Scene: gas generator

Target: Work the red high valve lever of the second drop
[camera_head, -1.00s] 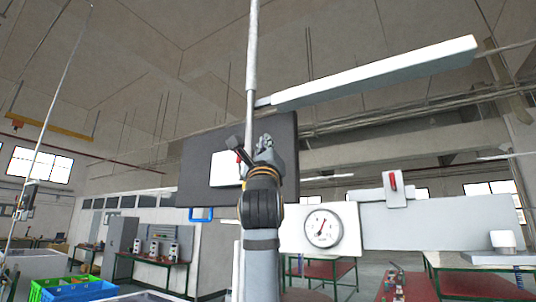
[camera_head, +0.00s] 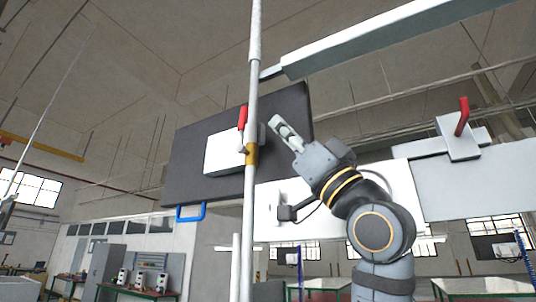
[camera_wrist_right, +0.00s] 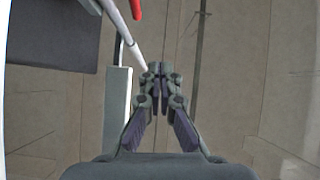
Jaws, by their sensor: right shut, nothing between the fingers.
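A red valve lever (camera_head: 242,118) stands upright, close along the left side of a thin vertical pipe (camera_head: 254,82). Its brass-coloured valve body (camera_head: 252,154) is on the pipe just below. A red lever end also shows at the top of the right wrist view (camera_wrist_right: 135,9). My right gripper (camera_head: 276,122) is shut and empty, just right of the pipe in the head view, its fingers pointing up and left. In the right wrist view its fingertips (camera_wrist_right: 160,70) meet, apart from the red lever. I do not see my left gripper.
A white beam (camera_head: 390,46) runs right from the pipe. Another red lever (camera_head: 462,117) stands on a grey box at right. Open room lies left.

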